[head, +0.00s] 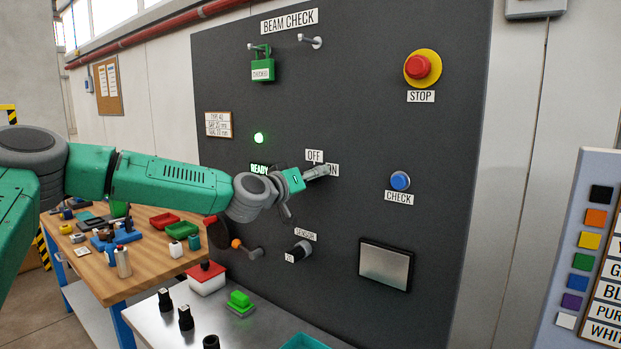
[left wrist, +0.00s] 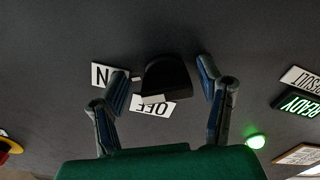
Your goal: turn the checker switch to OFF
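The checker switch is a black knob (left wrist: 167,80) on the dark panel, seen in the left wrist view between my fingers. Its OFF label (head: 314,156) and ON label (head: 333,170) show in the head view, the ON label partly covered. In the left wrist view the OFF label (left wrist: 153,106) and part of the ON label (left wrist: 108,76) appear upside down. My left gripper (head: 318,173) is at the switch and hides the knob in the head view. Its fingers are open, one on each side of the knob, with visible gaps. My right gripper is out of view.
The panel also carries a green READY lamp (head: 258,138), a blue CHECK button (head: 400,181), a red STOP button (head: 421,67), a lower black sensor knob (head: 302,249) and a crank (head: 247,248). A wooden workbench (head: 140,269) with parts stands left.

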